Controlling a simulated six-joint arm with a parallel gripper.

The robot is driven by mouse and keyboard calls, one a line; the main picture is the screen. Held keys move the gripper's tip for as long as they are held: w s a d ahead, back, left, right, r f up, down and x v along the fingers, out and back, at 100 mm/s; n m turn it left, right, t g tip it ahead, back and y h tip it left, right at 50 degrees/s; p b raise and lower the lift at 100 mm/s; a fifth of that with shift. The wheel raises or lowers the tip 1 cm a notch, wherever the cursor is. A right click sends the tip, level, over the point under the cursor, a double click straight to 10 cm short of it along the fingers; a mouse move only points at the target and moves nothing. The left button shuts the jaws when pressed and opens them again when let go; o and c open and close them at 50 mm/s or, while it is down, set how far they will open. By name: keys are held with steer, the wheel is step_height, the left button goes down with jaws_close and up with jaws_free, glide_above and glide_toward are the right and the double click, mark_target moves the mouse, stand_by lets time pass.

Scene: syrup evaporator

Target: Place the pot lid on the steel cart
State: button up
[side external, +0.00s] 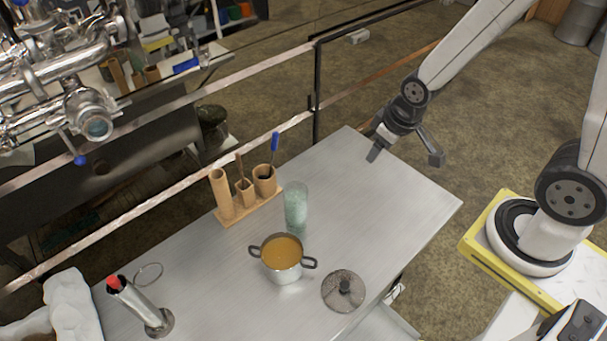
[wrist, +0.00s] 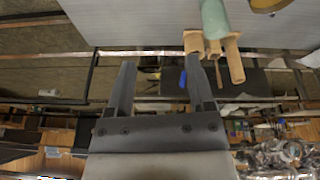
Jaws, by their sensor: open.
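The pot lid (side external: 343,291) is a round, greyish disc with a dark knob. It lies on the steel cart (side external: 405,205), to the right of the pot and near the cart's front edge. A steel pot (side external: 283,259) with two handles stands open on the cart, full of orange-brown liquid. My gripper (side external: 405,157) is open and empty over the far right part of the cart, well away from the lid. In the wrist view my gripper's two fingers (wrist: 163,80) are spread with nothing between them. The lid is not in the wrist view.
A green glass (side external: 296,208) stands behind the pot. A wooden holder (side external: 250,203) with cups and tools is behind it. A metal cylinder with a red tip (side external: 140,304) and a ring (side external: 149,274) are at left. The cart's right part is clear. A rail (side external: 250,132) runs behind.

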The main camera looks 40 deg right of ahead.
steer(key=r, duration=0.1)
steer(key=s+r+m, duration=0.1)
steer(key=s+r, duration=0.1)
steer(key=shift+s+a+g, duration=0.1)
steer(key=shift+a+g, duration=0.15)
steer(key=shift+g, duration=0.15)
